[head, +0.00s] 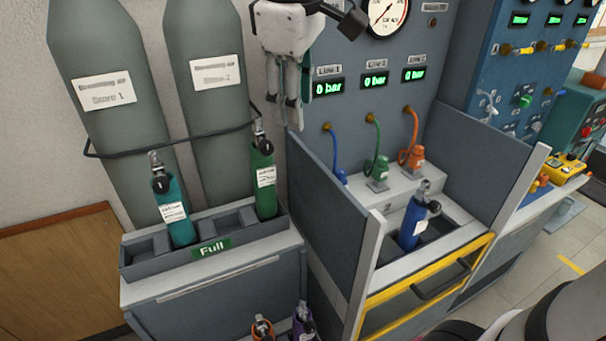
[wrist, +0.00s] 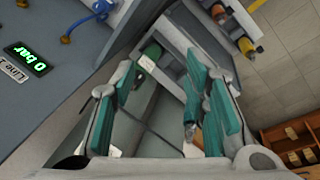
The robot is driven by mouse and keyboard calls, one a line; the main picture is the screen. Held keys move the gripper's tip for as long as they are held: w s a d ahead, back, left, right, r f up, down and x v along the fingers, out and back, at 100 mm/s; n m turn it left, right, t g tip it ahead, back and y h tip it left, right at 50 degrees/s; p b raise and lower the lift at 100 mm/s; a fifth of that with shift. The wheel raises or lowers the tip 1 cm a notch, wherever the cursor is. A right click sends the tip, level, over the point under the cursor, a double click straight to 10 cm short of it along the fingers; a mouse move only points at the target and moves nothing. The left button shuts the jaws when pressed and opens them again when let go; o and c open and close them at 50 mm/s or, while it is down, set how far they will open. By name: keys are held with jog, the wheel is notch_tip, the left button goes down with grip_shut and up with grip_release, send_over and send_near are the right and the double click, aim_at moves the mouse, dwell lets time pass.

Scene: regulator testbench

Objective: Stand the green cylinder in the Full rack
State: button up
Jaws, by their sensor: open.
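The green cylinder (head: 264,185) with a white label stands upright in the right end slot of the grey Full rack (head: 154,272). Its foot is hidden inside the slot. A teal cylinder (head: 175,212) stands in another slot to its left, tilted a little in the picture. My gripper (head: 291,115) hangs above and to the right of the green cylinder, apart from it. In the wrist view its teal-padded fingers (wrist: 160,75) are spread with nothing held between them. A green cylinder top with a white label (wrist: 150,52) shows beyond the fingers.
Two tall grey store tanks (head: 100,60) stand behind the rack, with a black strap (head: 170,148) across them. A grey side panel (head: 325,195) separates the rack from the bench bay holding a blue cylinder (head: 413,222). Orange (head: 263,328) and purple (head: 303,325) cylinders stand lower in front.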

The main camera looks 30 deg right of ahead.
jog(key=s+f+m+t+y, duration=0.1)
jog(key=s+f+m+t, duration=0.1)
jog(key=s+f+m, duration=0.6)
jog(key=s+f, duration=0.1)
jog(key=s, duration=0.5)
jog(key=shift+f+y, duration=0.2)
jog(key=shift+y, duration=0.1)
jog(key=shift+d, duration=0.1)
